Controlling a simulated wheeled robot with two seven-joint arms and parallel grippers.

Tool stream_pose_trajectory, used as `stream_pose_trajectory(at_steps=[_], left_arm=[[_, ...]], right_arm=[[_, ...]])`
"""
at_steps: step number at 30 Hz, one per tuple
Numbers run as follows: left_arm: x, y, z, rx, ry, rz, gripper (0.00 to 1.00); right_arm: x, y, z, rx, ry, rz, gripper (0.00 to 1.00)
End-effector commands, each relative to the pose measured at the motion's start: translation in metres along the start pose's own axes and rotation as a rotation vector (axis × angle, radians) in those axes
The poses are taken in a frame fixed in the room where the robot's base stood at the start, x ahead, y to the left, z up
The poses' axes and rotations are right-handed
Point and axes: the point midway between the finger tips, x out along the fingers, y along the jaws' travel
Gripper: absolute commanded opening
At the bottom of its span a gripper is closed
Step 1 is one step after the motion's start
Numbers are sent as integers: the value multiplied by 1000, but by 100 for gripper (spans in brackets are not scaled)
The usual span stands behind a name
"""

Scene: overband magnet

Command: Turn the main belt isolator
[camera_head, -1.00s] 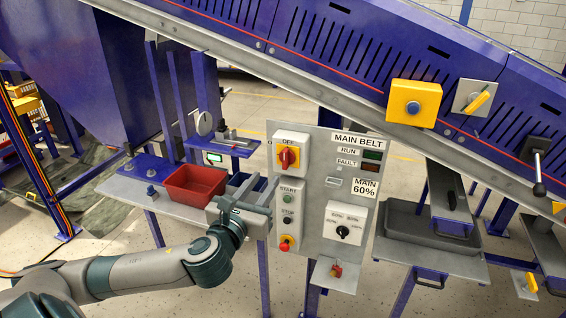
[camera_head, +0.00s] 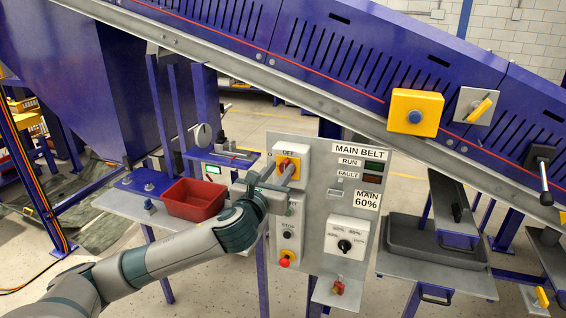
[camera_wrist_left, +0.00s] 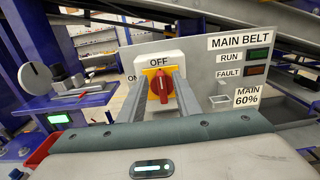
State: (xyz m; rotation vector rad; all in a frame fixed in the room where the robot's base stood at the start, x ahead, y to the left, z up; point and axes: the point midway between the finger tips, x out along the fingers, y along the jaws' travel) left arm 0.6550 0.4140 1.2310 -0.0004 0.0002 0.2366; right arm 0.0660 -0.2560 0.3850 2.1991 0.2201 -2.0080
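The main belt isolator is a red rotary knob on a yellow plate (camera_head: 292,160) in a white box on the grey MAIN BELT panel (camera_head: 321,200). In the left wrist view the red knob (camera_wrist_left: 161,86) looks roughly upright, with OFF above it and ON to its left. My left gripper (camera_head: 284,172) is at the panel in front of the isolator and partly covers it. In the left wrist view its two fingers (camera_wrist_left: 159,80) are apart, one on each side of the knob. I cannot tell whether they touch it. My right gripper is out of view.
Below the isolator are a STOP button (camera_head: 288,235) and a red emergency stop (camera_head: 286,258). A speed selector (camera_head: 345,245) is to their right. A red bin (camera_head: 194,200) stands on a shelf at left. The purple conveyor (camera_head: 330,45) slopes overhead.

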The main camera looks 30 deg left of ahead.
Motion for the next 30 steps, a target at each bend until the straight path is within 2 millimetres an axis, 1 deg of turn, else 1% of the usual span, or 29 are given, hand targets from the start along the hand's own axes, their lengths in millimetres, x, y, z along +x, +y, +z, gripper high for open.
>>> stream_pose_trajectory(at_steps=[1, 3, 7, 11, 19, 20, 21, 23, 24, 30], left_arm=[[8, 0, 2, -1, 0, 1, 30], [16, 0, 2, -1, 0, 2, 30], [25, 0, 1, -1, 0, 0, 30], [30, 0, 0, 0, 0, -1, 30], [30, 0, -1, 0, 0, -1, 30], [30, 0, -1, 0, 0, -1, 26], [30, 0, -1, 0, 0, -1, 16], [30, 0, -1, 0, 0, -1, 2], [30, 0, -1, 0, 0, -1, 0], [30, 0, -1, -2, 0, -1, 0]], right_arm=[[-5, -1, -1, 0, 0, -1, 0], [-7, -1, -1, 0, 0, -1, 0], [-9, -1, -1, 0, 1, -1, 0], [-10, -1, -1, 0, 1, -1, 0], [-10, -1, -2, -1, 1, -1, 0], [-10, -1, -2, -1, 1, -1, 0], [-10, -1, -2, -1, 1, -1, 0], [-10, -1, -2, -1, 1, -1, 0], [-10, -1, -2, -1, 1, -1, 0], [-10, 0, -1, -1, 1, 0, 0]])
